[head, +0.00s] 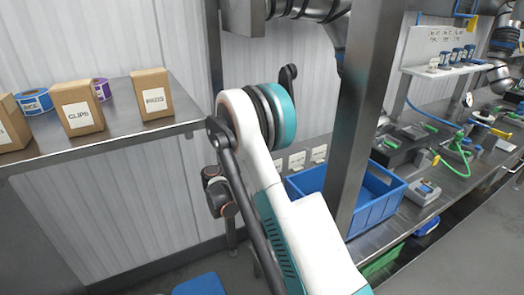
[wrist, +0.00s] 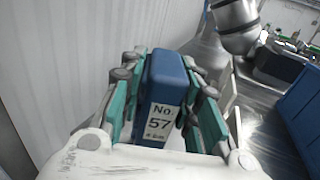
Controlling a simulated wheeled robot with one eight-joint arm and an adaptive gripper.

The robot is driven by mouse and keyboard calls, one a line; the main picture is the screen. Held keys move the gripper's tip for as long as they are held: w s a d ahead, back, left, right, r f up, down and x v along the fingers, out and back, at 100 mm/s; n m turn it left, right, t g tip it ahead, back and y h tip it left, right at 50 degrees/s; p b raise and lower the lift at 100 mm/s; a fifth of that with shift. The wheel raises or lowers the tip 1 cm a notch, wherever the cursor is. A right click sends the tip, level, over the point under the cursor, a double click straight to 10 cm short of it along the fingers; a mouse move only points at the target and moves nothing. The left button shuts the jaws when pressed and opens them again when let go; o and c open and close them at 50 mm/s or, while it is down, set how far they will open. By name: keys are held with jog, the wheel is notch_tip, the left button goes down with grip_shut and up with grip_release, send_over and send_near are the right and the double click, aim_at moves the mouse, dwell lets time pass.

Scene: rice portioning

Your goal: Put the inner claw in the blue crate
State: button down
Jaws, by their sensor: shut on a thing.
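In the wrist view my gripper (wrist: 165,88) is shut on a blue block (wrist: 168,75) with a white label reading "No 57". Its teal-padded fingers are on both sides of the block. Whether this block is the inner claw I cannot tell from its look. The blue crate (head: 384,212) stands on the metal bench right of my arm in the head view, partly hidden by a steel post. A blue wall at the right edge of the wrist view (wrist: 302,108) looks like this crate, apart from the block. My gripper is not visible in the head view.
A steel post (head: 366,110) stands in front of the crate. A shelf at left holds brown boxes (head: 78,108) and tape rolls. Right of the crate are a grey device (head: 422,191) and tools with green hoses. A green crate (head: 383,262) sits below the bench.

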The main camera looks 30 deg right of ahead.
jog(key=c, duration=1.2)
grip_release()
